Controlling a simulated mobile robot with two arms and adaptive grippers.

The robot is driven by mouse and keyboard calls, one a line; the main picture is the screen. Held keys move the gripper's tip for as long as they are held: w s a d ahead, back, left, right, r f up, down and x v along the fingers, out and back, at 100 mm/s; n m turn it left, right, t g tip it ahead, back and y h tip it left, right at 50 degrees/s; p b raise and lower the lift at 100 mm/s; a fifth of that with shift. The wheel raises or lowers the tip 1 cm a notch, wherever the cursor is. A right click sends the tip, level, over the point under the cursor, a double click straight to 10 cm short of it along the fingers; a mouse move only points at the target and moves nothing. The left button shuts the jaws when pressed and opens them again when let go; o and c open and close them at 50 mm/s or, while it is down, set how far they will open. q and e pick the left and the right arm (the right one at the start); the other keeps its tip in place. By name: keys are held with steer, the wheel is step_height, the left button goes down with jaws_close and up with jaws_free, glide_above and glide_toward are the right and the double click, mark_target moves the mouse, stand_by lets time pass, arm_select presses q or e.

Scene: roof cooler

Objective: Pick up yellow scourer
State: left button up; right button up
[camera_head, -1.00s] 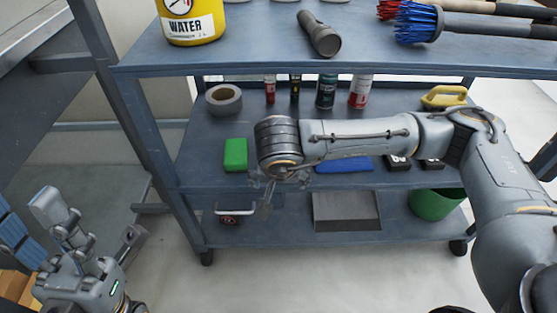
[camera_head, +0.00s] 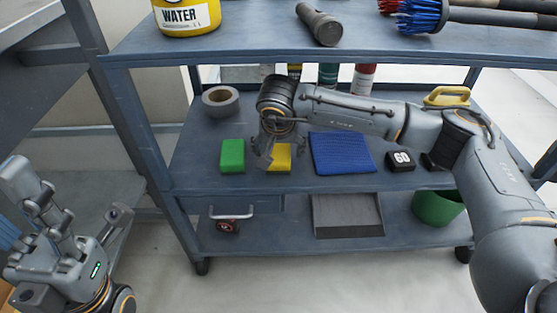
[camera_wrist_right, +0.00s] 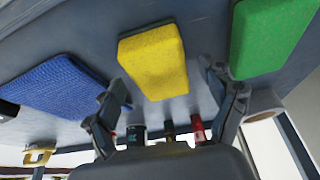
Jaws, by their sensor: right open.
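The yellow scourer (camera_head: 281,156) lies on the middle shelf, between a green scourer (camera_head: 232,155) and a blue cloth (camera_head: 342,153). My right gripper (camera_head: 267,153) is at the scourer's left side in the head view and hides part of it. In the right wrist view the yellow scourer (camera_wrist_right: 155,62) shows whole, beyond and between the spread fingers of my right gripper (camera_wrist_right: 167,88). That gripper is open and empty; I see no contact. My left gripper (camera_head: 70,225) is at the lower left, away from the shelves; its finger state is unclear.
A tape roll (camera_head: 220,101) and several cans stand behind on the middle shelf. A black box marked 60 (camera_head: 400,161) is right of the cloth. A green bin (camera_head: 437,207) stands on the bottom shelf.

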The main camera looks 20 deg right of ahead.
steer(key=shift+w+f, duration=0.1)
steer(key=shift+f, duration=0.35)
stand_by(0.5)
steer(key=c, duration=1.1)
